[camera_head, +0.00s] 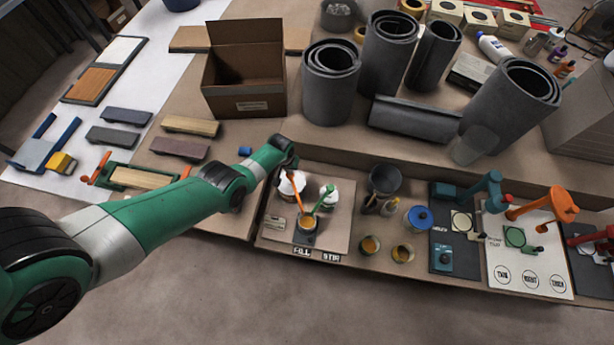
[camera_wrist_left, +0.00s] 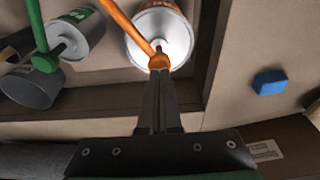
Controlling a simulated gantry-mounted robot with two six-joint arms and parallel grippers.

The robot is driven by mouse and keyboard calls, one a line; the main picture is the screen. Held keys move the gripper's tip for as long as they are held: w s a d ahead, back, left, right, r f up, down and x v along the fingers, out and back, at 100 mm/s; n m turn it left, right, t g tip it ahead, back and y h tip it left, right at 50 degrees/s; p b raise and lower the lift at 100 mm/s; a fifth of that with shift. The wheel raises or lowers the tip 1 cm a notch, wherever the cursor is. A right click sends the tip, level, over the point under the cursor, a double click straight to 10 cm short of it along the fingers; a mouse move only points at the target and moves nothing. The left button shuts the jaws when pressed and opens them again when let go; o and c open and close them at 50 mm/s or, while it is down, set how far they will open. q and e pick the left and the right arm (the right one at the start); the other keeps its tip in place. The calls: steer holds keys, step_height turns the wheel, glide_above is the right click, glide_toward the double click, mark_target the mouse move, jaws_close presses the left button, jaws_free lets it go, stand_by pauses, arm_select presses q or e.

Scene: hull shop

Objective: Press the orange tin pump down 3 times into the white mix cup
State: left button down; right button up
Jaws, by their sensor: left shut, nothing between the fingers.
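The orange pump (camera_head: 294,195) stands on a white tin (camera_head: 286,188) at the back left of the board. In the left wrist view the orange pump head (camera_wrist_left: 159,61) is at my fingertips, and its spout runs up and left over the white tin (camera_wrist_left: 178,22). My left gripper (camera_wrist_left: 158,72) is shut and empty, its tips at or just over the pump head; I cannot tell whether they touch. In the head view my left gripper (camera_head: 289,168) is above the tin. The mix cup (camera_head: 307,223) sits below the spout ends, small and partly hidden. My right gripper is out of view.
A white tin with a green pump (camera_head: 328,193) stands right beside the orange one; it also shows in the left wrist view (camera_wrist_left: 75,38). A dark can (camera_head: 384,181) is farther right. A blue block (camera_head: 245,151) lies left. A raised ledge runs behind the board.

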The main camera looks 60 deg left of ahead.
arm_select(q)
steer(key=shift+f+b, duration=0.9)
steer(key=shift+f, duration=0.1)
steer(key=shift+r, duration=0.15)
steer(key=shift+r+p, duration=1.25)
steer(key=shift+p, duration=0.2)
step_height(320, 180, up, 6)
steer(key=p, duration=0.6)
